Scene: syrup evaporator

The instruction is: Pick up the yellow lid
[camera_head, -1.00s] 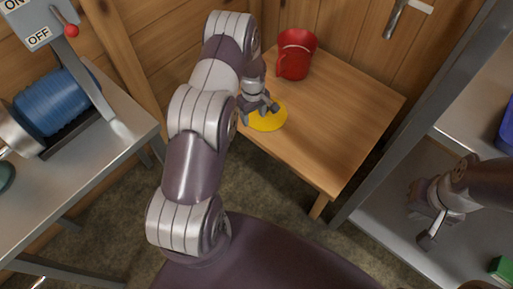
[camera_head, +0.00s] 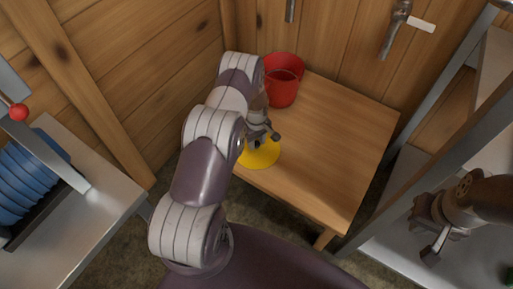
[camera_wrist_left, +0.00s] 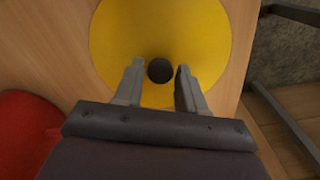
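The yellow lid (camera_head: 262,157) is a flat disc with a dark round knob at its centre. It lies on the wooden table near the table's left edge. In the left wrist view the lid (camera_wrist_left: 190,32) fills the upper middle, and its knob (camera_wrist_left: 159,69) sits between the fingertips. My left gripper (camera_head: 263,138) is over the lid. In the wrist view its fingers (camera_wrist_left: 158,88) are apart, one on each side of the knob, with gaps visible. My right gripper (camera_head: 432,236) is off to the right by the metal shelf, far from the lid; its finger opening is unclear.
A red bucket (camera_head: 283,88) stands on the table (camera_head: 335,130) behind the lid; its red side also shows in the wrist view (camera_wrist_left: 28,125). The table's right half is clear. A metal shelf stands right, a metal bench (camera_head: 95,215) left.

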